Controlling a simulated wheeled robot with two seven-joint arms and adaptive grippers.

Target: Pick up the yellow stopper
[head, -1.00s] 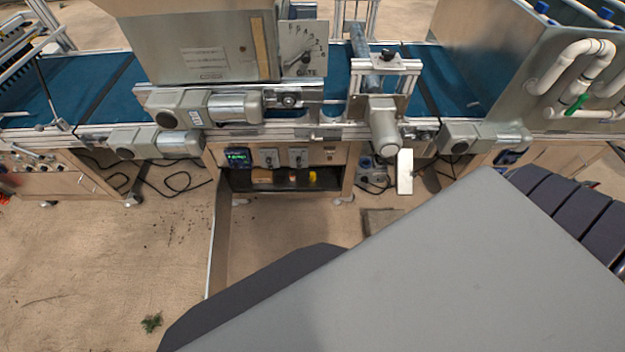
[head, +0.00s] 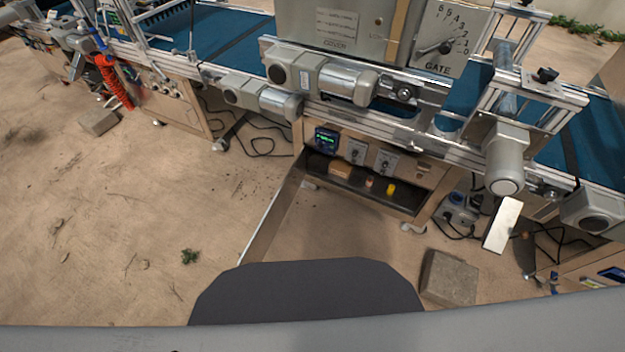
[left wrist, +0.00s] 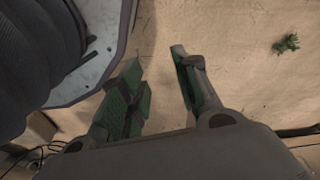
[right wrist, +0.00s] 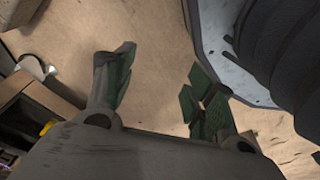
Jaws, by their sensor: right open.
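The yellow stopper (head: 391,189) stands in the low dark shelf (head: 365,192) under the seeder, at the right end of a short row with a wooden block (head: 341,169) and a small brownish piece (head: 369,181). A yellow bit of it also seems to show at the left edge of the right wrist view (right wrist: 46,128). My left gripper (left wrist: 155,75) is open and empty above the sandy floor. My right gripper (right wrist: 160,75) is open and empty, also over the floor, apart from the shelf. Neither gripper shows in the head view.
The seeder's control panel (head: 355,152) sits just above the shelf opening. A motor (head: 505,160) and a pale plate (head: 501,225) stick out to the right. A grey block (head: 449,278) lies on the floor, and cables hang on both sides. Open floor lies in front and left.

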